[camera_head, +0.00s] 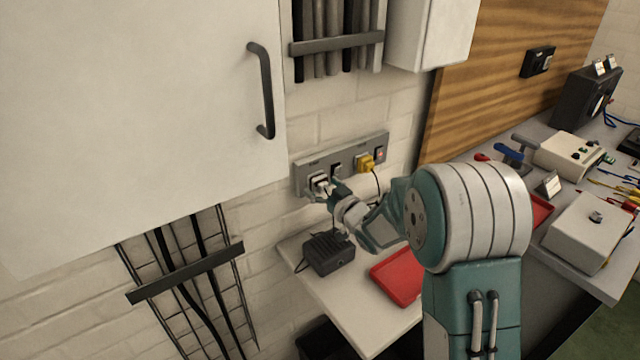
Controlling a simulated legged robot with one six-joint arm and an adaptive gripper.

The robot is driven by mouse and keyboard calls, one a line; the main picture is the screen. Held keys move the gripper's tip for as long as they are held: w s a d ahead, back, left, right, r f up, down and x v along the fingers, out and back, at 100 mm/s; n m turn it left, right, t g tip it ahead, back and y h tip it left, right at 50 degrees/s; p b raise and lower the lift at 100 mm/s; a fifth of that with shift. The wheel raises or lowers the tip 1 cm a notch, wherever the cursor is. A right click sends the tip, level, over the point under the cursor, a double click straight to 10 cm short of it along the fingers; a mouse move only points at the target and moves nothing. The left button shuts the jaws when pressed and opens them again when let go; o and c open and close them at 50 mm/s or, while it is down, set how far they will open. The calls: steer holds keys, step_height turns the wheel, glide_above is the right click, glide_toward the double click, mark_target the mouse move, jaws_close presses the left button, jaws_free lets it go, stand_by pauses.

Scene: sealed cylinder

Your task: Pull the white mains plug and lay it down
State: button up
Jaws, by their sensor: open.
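The white mains plug (319,181) sits in the left socket of a grey wall socket panel (345,157). My gripper (322,188) is open, with its fingertips at the plug. The fingers partly hide the plug, and I cannot tell whether they touch it. A yellow plug (365,162) sits in the right socket of the same panel, with a dark cable hanging from it.
Below the panel is a light shelf (350,318) with a black adapter box (328,252) and a red tray (398,275). A white cabinet (140,120) fills the left. A bench with instruments, including a cream box (590,232), stands at right.

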mark_target(325, 189)
jaws_close()
steer(key=shift+s+d, duration=0.1)
steer(key=shift+v, duration=2.9)
